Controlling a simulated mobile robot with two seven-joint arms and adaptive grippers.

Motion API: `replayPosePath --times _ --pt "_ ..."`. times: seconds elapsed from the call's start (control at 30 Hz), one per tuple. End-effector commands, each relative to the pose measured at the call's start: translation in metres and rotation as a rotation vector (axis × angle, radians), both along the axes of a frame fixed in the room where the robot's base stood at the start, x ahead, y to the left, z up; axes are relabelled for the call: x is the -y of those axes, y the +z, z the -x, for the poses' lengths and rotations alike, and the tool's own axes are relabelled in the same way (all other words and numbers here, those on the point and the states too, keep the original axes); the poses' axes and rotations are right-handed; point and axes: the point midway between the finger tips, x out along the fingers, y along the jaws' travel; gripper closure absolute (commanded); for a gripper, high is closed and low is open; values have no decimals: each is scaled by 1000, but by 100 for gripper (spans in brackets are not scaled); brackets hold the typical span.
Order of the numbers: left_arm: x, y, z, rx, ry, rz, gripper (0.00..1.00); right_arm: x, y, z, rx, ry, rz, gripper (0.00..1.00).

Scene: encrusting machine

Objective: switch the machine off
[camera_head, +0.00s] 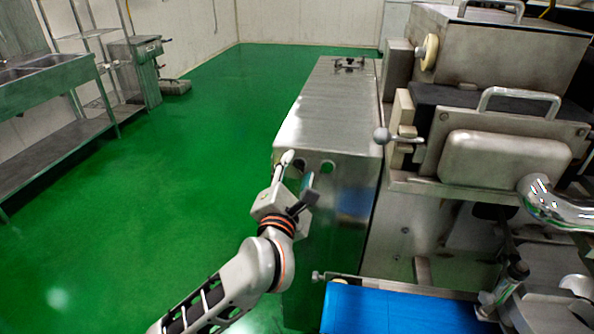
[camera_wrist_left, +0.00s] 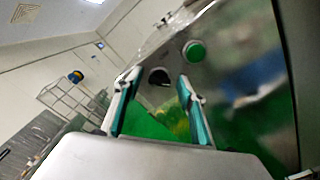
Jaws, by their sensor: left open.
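The machine's stainless cabinet (camera_head: 330,110) stands in the middle of the head view. Its near end panel carries a green round button (camera_wrist_left: 195,52) and a dark round control (camera_wrist_left: 158,76) in the left wrist view. A round spot on this panel (camera_head: 327,167) also shows in the head view, just right of my left gripper (camera_head: 299,169). My left gripper is open and empty, in front of the panel near its top edge. In the wrist view, the dark control appears between the fingertips (camera_wrist_left: 159,84); I cannot tell whether they touch the panel. My right gripper is out of view.
A blue belt (camera_head: 395,310) lies at the front, right of my left arm. The machine's metal housings (camera_head: 505,155) and a ball-ended lever (camera_head: 382,135) are at right. A sink bench (camera_head: 45,85) stands at far left. The green floor (camera_head: 180,170) between is mostly clear.

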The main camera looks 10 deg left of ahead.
Motion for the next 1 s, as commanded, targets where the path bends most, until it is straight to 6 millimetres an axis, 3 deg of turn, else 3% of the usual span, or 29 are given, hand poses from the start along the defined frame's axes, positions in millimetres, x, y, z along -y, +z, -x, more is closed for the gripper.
replayPosePath --times 0.17,0.3,0.33,0.67,1.0 --pt "0 0 0 0 0 0 60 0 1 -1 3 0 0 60" --pt "0 0 0 1 1 0 96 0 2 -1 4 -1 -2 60" --pt "0 0 0 1 1 0 98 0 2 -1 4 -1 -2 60" --pt "0 0 0 0 0 27 98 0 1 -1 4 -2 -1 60" --pt "0 -1 0 1 1 227 98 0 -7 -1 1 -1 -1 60"
